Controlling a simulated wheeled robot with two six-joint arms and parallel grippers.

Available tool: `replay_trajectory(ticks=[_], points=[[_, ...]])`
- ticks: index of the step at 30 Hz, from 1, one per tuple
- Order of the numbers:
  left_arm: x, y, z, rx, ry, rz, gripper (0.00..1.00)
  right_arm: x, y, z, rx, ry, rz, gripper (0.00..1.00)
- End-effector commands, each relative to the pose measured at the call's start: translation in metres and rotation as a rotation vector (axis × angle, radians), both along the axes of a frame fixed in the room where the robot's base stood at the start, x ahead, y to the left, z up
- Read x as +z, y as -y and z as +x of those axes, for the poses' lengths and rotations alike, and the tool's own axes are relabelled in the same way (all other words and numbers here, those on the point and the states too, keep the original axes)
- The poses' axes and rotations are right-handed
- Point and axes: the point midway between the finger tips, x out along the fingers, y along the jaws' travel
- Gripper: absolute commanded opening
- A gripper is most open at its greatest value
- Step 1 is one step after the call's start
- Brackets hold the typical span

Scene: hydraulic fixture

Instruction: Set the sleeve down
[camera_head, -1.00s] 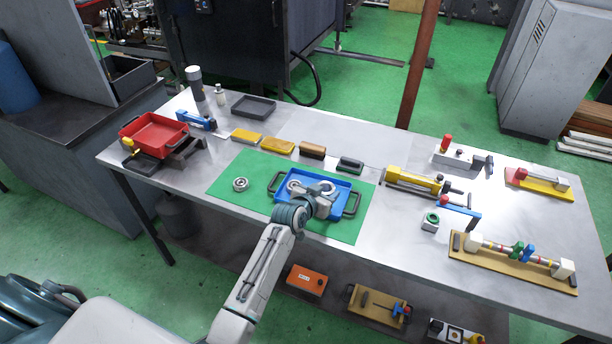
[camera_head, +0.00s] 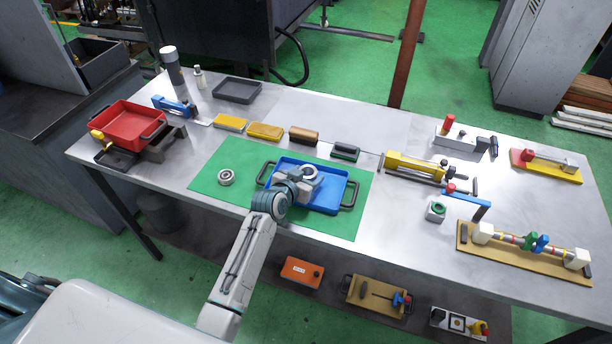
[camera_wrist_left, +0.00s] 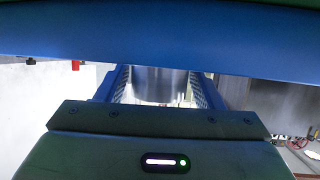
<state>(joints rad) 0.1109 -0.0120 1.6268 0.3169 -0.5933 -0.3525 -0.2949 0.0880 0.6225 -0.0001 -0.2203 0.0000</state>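My left gripper (camera_head: 306,178) is over the blue tray (camera_head: 335,197), which lies on a green mat (camera_head: 215,190). In the left wrist view a shiny metal cylinder, apparently the sleeve (camera_wrist_left: 157,85), sits between the two fingers, which touch its sides. A blue band, probably the tray wall (camera_wrist_left: 160,48), crosses that view just beyond. In the head view the wrist hides most of the grip, and I cannot tell whether the sleeve touches the tray floor. A metal ring (camera_head: 226,177) lies on the mat left of the tray. My right gripper is not in view.
A red bin (camera_head: 130,122) stands at the table's left end. Yellow and brown blocks (camera_head: 265,131) line up behind the mat. A yellow cylinder device (camera_head: 415,168) and a board with coloured fittings (camera_head: 520,250) stand at the right. The mat's left part is mostly bare.

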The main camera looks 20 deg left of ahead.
Motion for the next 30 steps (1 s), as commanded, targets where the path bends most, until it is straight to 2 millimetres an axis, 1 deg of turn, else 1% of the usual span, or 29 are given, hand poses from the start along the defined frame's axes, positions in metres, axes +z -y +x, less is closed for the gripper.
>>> replay_trajectory(ticks=[3, 8, 11, 14, 17, 24, 30], points=[[0.0, 0.0, 0.0, 0.0, 0.0, 0.0, 0.71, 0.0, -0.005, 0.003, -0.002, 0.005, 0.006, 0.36], [0.0, 0.0, 0.0, 0.0, 0.0, 0.0, 0.71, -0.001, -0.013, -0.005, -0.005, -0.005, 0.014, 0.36], [0.0, 0.0, -0.002, 0.0, 0.0, 0.0, 0.71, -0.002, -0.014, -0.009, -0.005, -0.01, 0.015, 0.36], [0.002, -0.002, -0.008, 0.0, 0.001, 0.0, 0.71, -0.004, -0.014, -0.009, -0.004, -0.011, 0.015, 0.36], [0.007, -0.004, -0.02, 0.0, 0.001, 0.0, 0.71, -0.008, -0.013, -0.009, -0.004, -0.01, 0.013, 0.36], [0.024, -0.013, -0.064, 0.0, 0.001, 0.002, 0.71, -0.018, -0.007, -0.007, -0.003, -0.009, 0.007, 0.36], [0.038, -0.019, -0.093, 0.001, 0.0, 0.001, 0.71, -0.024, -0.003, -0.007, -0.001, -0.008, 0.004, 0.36]])
